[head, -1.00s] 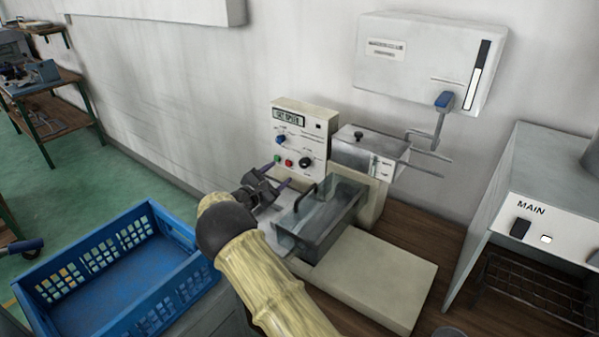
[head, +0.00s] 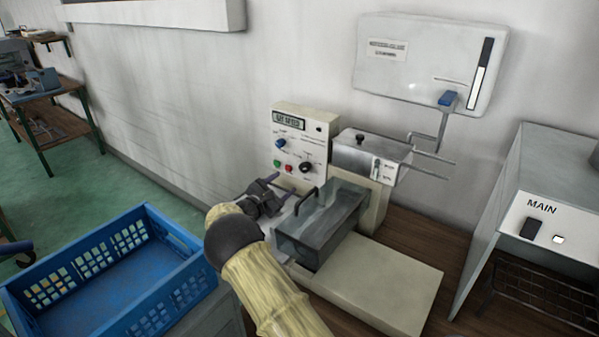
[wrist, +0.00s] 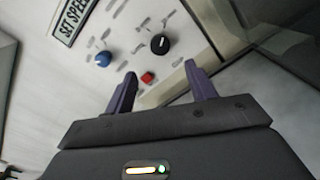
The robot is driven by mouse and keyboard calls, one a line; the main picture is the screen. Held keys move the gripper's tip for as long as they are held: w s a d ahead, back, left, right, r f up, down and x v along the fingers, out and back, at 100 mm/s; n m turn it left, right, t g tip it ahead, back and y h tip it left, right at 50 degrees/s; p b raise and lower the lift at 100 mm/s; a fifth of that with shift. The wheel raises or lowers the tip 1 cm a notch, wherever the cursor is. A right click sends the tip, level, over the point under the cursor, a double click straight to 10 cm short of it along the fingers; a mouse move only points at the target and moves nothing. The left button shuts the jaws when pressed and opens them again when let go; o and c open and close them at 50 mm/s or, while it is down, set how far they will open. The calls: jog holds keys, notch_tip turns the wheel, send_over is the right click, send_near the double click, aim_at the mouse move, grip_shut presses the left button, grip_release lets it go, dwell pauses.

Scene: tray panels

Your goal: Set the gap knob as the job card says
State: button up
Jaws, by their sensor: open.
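The machine's cream control panel (head: 300,142) stands against the wall and carries a display, a blue knob (head: 280,143), a black knob (head: 305,167), and green and red buttons. In the wrist view the blue knob (wrist: 103,59) is at left and the black knob (wrist: 160,44) is right of it, with a light pointer mark. Which knob sets the gap is not legible. No job card is readable. My gripper (head: 282,184) is open and empty in front of the panel, below the knobs. In the wrist view its fingertips (wrist: 161,72) are apart, with the red button (wrist: 147,78) showing between them.
A clear-covered tray (head: 325,220) with a handle sits right of my gripper. A grey box with a small lever (head: 375,168) adjoins the panel. A blue crate (head: 110,270) stands at left, and a MAIN-labelled cabinet (head: 545,210) at right. A cream slab (head: 385,285) lies in front.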

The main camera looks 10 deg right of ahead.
aim_at(303, 169)
jog(key=p+x, duration=0.1)
jog(key=x, duration=0.9)
jog(key=shift+f, duration=0.1)
jog(key=shift+c, duration=0.3)
jog(key=c, duration=0.9)
